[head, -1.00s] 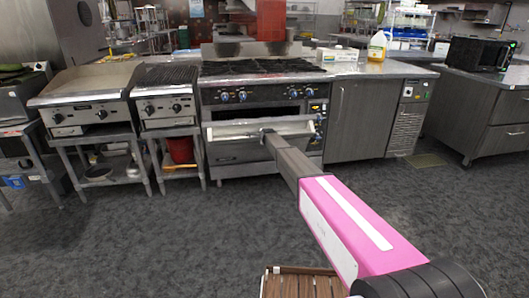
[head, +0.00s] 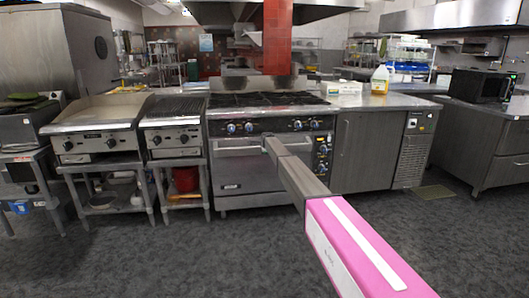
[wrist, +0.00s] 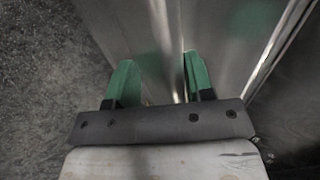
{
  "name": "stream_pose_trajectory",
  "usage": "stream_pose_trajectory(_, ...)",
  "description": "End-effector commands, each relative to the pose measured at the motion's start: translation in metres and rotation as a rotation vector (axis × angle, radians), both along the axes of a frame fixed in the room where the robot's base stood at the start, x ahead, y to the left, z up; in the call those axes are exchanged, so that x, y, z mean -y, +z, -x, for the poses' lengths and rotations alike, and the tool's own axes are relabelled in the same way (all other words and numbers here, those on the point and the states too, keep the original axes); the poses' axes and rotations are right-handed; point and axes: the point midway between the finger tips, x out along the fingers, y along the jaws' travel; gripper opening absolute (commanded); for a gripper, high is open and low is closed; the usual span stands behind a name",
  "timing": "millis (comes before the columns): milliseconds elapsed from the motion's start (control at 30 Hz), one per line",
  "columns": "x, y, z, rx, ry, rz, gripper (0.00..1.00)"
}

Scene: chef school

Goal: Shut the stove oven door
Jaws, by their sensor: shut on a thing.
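The stove (head: 290,128) stands at the back centre of the head view, with a row of knobs on its front. Its oven door (head: 235,175) is a grey metal panel that looks upright against the stove front; I cannot tell if a thin gap is left. The pale door handle (head: 238,150) runs across the door's top, its right part hidden by my arm. My gripper (wrist: 158,78) is at this handle, its green fingers on either side of a shiny metal part in the wrist view. The fingertips are hidden in the head view.
A flat griddle (head: 95,112) and a ribbed grill (head: 175,108) stand on racks left of the stove. A grey cabinet (head: 362,150) adjoins the right side. A counter with a microwave (head: 480,86) is far right. The carpet floor (head: 170,255) in front is clear.

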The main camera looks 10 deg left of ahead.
Motion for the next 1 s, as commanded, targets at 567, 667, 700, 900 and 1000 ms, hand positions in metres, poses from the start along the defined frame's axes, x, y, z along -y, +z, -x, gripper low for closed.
stream_pose_trajectory(567, -0.005, -0.001, -0.016, 0.014, 0.000, -0.004, 0.43)
stream_pose_trajectory(667, -0.005, -0.001, -0.016, 0.014, 0.000, -0.004, 0.43)
stream_pose_trajectory(700, -0.005, 0.000, -0.016, 0.014, 0.000, -0.004, 0.43)
stream_pose_trajectory(900, -0.003, 0.007, -0.009, 0.015, 0.000, -0.004, 0.43)
stream_pose_trajectory(1000, 0.000, 0.016, 0.000, 0.015, 0.000, -0.004, 0.43)
